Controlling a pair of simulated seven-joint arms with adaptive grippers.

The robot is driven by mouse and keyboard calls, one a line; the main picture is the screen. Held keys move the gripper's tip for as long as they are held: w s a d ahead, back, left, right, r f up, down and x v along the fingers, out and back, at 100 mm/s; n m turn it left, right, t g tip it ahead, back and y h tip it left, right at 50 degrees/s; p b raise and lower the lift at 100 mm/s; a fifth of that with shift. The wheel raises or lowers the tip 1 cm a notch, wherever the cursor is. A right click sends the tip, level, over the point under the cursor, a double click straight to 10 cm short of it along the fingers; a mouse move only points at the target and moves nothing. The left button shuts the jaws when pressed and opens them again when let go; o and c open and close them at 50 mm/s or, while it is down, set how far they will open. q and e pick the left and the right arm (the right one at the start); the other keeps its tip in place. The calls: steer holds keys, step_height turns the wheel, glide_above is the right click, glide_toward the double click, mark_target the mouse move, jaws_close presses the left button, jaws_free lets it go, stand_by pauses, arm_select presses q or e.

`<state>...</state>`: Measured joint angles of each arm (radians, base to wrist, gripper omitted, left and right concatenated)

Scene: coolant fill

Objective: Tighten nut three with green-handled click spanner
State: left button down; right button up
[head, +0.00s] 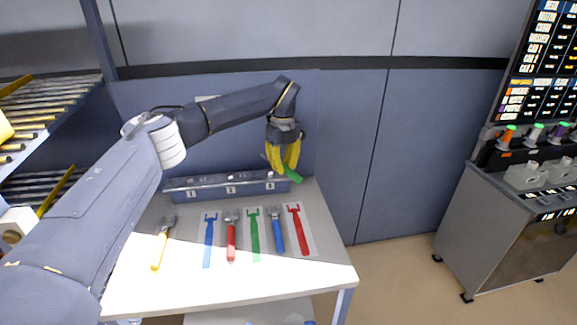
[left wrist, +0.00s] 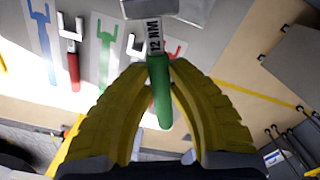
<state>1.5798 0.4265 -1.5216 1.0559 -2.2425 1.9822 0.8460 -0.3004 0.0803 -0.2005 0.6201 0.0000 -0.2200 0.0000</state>
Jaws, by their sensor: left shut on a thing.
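My left gripper (head: 283,164) has yellow fingers and is shut on the green-handled spanner (head: 293,175) at the right end of the numbered block. In the left wrist view, the green handle (left wrist: 160,95) sits between the fingertips (left wrist: 158,68), with a "12 NM" label above it. The spanner's head is mostly hidden. The blue-grey block (head: 205,192) lies along the back of the table, marked 1, 2 and 3. Nut three, by the 3 mark, is hard to make out near the gripper; I cannot tell whether the spanner touches it. My right gripper is out of view.
A red spanner (head: 231,240), a blue spanner (head: 277,232) and a yellow spanner (head: 160,247) lie on the table (head: 180,290). A rack stands left; a grey cabinet (head: 505,220) stands right.

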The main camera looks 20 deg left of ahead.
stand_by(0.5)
arm_select(q)
steer(key=shift+f, duration=2)
steer(key=shift+f, duration=1.5)
steer(key=shift+s+a, duration=0.15)
stand_by(0.5)
steer(key=shift+s+a+m, duration=0.2)
steer(key=shift+a+m, duration=0.05)
steer(key=shift+m, duration=0.35)
steer(key=shift+s+a+m, duration=0.2)
steer(key=shift+m, duration=0.1)
steer(key=shift+s+a+m, duration=0.25)
steer(key=shift+a+m, duration=0.05)
steer(key=shift+m, duration=0.2)
steer(key=shift+s+a, duration=0.1)
